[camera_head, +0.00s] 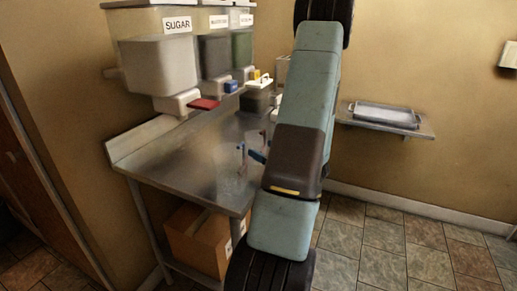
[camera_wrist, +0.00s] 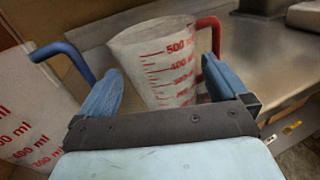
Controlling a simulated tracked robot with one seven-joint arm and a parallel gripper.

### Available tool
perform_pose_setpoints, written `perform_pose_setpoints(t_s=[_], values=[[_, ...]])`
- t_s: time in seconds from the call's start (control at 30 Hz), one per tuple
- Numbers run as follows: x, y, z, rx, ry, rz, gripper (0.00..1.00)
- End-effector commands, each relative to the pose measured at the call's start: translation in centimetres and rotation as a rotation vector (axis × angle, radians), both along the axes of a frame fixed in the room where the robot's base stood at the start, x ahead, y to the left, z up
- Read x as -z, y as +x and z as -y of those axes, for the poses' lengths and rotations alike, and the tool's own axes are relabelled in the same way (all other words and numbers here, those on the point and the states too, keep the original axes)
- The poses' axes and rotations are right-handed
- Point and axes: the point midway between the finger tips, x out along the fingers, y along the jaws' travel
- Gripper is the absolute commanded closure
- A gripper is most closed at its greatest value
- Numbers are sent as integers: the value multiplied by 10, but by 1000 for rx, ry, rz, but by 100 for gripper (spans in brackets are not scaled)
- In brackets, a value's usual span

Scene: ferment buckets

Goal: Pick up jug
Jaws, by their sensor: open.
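A clear measuring jug (camera_wrist: 157,50) with red volume marks and a red handle (camera_wrist: 208,30) stands upright in the wrist view. My gripper (camera_wrist: 163,75) is open, with one blue finger on each side of this jug's lower part in the picture. I cannot tell whether the fingers touch it. A second clear jug (camera_wrist: 28,122) with red marks and a blue handle (camera_wrist: 65,52) is at the left, outside the left finger. In the head view a blue handle (camera_head: 240,150) shows on the steel table, but my arm hides most of the gripper area.
The steel table (camera_head: 180,165) has bare room at its front left. Bins, one labelled SUGAR (camera_head: 160,62), hang above its back. A red scoop-like piece (camera_head: 204,104) sticks out below them. A cardboard box (camera_head: 198,238) is underneath. A wall shelf (camera_head: 385,124) holds a metal tray.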

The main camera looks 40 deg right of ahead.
Motion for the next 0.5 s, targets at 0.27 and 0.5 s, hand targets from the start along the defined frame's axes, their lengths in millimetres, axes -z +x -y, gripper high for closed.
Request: perform_pose_setpoints(t_s=[0.27,0.5], values=[[-6,28,-2,-3,-1,1,0],[-6,52,-3,-2,-1,0,0]])
